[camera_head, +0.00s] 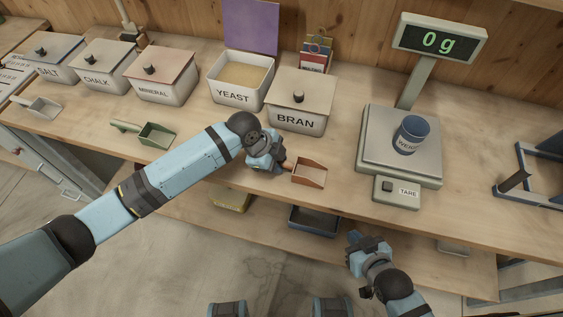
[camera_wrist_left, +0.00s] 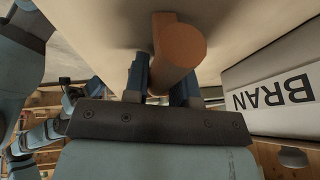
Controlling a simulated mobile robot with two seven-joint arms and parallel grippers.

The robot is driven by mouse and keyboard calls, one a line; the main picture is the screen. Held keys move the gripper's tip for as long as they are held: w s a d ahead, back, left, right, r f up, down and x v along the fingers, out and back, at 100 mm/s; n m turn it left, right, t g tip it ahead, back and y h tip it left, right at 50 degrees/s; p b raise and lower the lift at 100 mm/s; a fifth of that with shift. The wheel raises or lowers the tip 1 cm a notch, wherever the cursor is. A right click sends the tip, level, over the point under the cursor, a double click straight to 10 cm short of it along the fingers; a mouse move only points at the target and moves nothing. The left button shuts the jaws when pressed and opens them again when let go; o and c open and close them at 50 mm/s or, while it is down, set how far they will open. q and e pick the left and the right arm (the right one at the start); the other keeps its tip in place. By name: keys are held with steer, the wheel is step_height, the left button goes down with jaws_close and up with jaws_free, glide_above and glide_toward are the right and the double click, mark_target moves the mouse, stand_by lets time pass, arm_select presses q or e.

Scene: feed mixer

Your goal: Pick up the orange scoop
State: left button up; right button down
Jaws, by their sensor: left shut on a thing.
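The orange scoop (camera_head: 309,172) is on the wooden bench in front of the BRAN bin, with its open pan to the right. Its handle points left toward my left gripper (camera_head: 284,163). In the left wrist view the round orange handle (camera_wrist_left: 178,50) sits between the two fingers of my left gripper (camera_wrist_left: 168,85), which is shut on it. The scoop's pan is hidden behind the handle there. I cannot tell whether the scoop is lifted off the bench. My right gripper (camera_head: 356,241) is in front of the bench, away from the scoop; its fingers are unclear.
The BRAN bin (camera_head: 297,121) stands just behind the scoop; it also shows in the left wrist view (camera_wrist_left: 275,95). The open YEAST bin (camera_head: 234,97) is further left. A scale (camera_head: 370,150) with a blue weight (camera_head: 411,134) stands right. A green scoop (camera_head: 157,136) lies left.

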arm_select(q)
step_height(320, 180, up, 20)
steer(key=shift+b, duration=0.3)
stand_by(0.5)
